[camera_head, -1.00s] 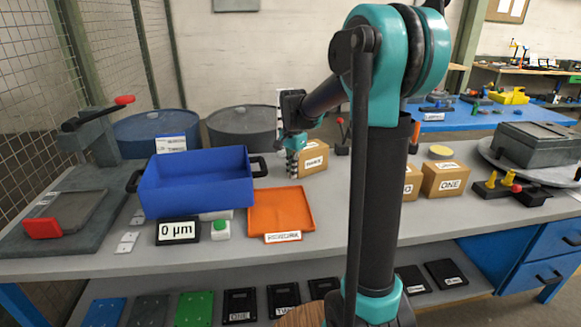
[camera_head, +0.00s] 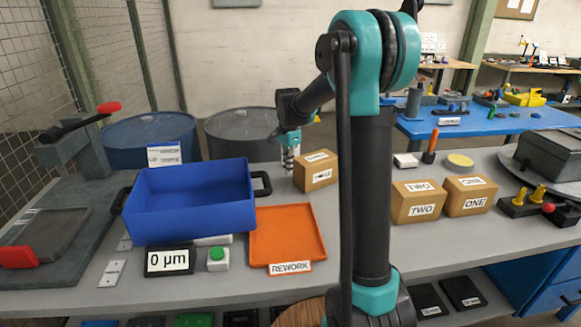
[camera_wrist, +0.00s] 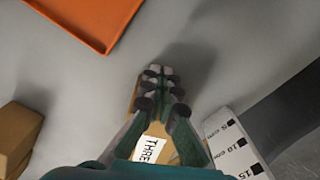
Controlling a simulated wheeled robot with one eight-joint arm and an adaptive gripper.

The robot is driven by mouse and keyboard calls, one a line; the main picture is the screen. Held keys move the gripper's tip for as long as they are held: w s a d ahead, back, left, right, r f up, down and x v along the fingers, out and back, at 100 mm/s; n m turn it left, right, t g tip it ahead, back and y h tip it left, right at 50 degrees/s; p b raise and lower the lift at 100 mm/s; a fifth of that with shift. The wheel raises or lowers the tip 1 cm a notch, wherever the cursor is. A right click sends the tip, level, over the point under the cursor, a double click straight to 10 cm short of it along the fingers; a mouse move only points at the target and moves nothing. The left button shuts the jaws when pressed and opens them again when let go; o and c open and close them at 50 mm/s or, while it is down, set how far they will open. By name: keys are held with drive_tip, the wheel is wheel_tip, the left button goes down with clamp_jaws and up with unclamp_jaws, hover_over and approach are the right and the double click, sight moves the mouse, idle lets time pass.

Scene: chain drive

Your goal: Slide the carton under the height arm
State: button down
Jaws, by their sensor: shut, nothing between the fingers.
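The carton (camera_head: 316,175), a small brown box with white labels, stands upright on the grey bench in the head view. In the wrist view its label (camera_wrist: 151,149) reads "THRE", the rest cut off by my fingers. My gripper (camera_head: 289,168) points down just left of the carton, its fingers shut and empty; whether they touch it I cannot tell. In the wrist view my gripper (camera_wrist: 154,76) covers much of the carton. A white scale (camera_wrist: 235,145) marked in centimetres stands beside it on the right. I cannot make out the height arm.
A blue bin (camera_head: 190,207) and an orange rework tray (camera_head: 287,240) lie left of the carton. The bench in front of the carton looks clear.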

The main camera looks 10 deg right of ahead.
sight(316, 170)
wheel_tip(316, 170, down, 7)
drive_tip(key=shift+w+d+f, duration=0.1)
drive_tip(key=shift+w+d, duration=0.15)
drive_tip(key=shift+d, duration=0.25)
drive_tip(key=shift+w+d+f, duration=0.1)
drive_tip(key=shift+w+d, duration=0.15)
drive_tip(key=shift+d, duration=0.25)
drive_tip(key=shift+w+d, duration=0.4)
drive_tip(key=shift+d, duration=0.4)
drive_tip(key=shift+w+d, duration=0.4)
drive_tip(key=shift+d, duration=0.4)
drive_tip(key=shift+a, duration=0.1)
